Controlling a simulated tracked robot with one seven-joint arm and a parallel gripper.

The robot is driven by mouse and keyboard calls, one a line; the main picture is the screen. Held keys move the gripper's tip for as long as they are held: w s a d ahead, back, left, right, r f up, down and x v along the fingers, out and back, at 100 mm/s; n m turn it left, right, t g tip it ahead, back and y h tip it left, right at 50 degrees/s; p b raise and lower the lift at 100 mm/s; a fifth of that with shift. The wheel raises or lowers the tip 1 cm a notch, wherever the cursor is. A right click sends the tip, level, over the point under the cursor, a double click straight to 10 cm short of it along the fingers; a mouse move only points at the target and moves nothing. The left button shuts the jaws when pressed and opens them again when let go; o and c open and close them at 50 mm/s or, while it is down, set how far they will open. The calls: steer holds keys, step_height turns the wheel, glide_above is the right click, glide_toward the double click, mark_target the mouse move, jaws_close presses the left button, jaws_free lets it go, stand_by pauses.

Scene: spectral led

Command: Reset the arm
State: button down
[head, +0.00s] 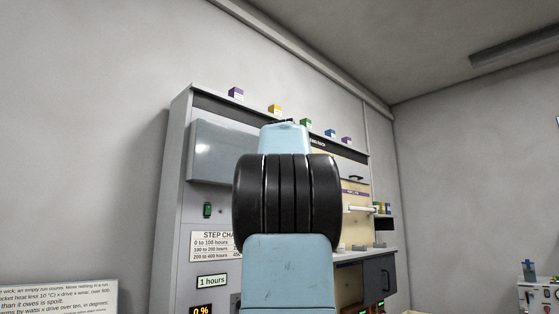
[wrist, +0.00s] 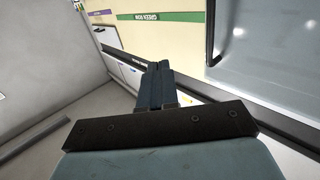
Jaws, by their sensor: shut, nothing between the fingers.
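My gripper (wrist: 158,68) shows in the wrist view with its two dark fingers together, shut and empty. It points toward the cabinet and touches nothing that I can see. In the head view my arm's light blue links and black ribbed joint stand upright in the middle of the picture. They hide the gripper and the centre of the grey cabinet (head: 172,200) behind.
Small coloured boxes, such as a yellow one (head: 275,109), stand along the cabinet top. A grey panel (head: 218,150) and a "1 hours" display (head: 212,281) are on its front. A text board (head: 60,298) is at the lower left. A bottle (head: 527,270) stands at the right.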

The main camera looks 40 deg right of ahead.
steer(key=shift+s+a, duration=0.15)
steer(key=shift+s, duration=0.55)
steer(key=shift+s+a, duration=0.15)
steer(key=shift+s, duration=0.5)
steer(key=shift+a+f, duration=0.1)
steer(key=a+f+n+g+y, duration=0.1)
steer(key=a+f+n+y, duration=0.6)
steer(key=a+f, duration=2.05)
steer(key=s+a+f+n+g+y, duration=0.1)
steer(key=s+a+f+y, duration=0.1)
steer(key=s+a+f, duration=0.4)
steer(key=s+a+f+n+g+y, duration=0.1)
steer(key=s+a+f, duration=0.5)
steer(key=f, duration=0.6)
steer(key=s+a+f+n+g+y, duration=0.1)
steer(key=s+a+f+g+y, duration=0.1)
steer(key=s+a+f, duration=0.4)
step_height(320, 180, down, 3)
steer(key=shift+a+f+g+y, duration=0.15)
steer(key=shift+g+y, duration=0.25)
steer(key=shift+y, duration=0.4)
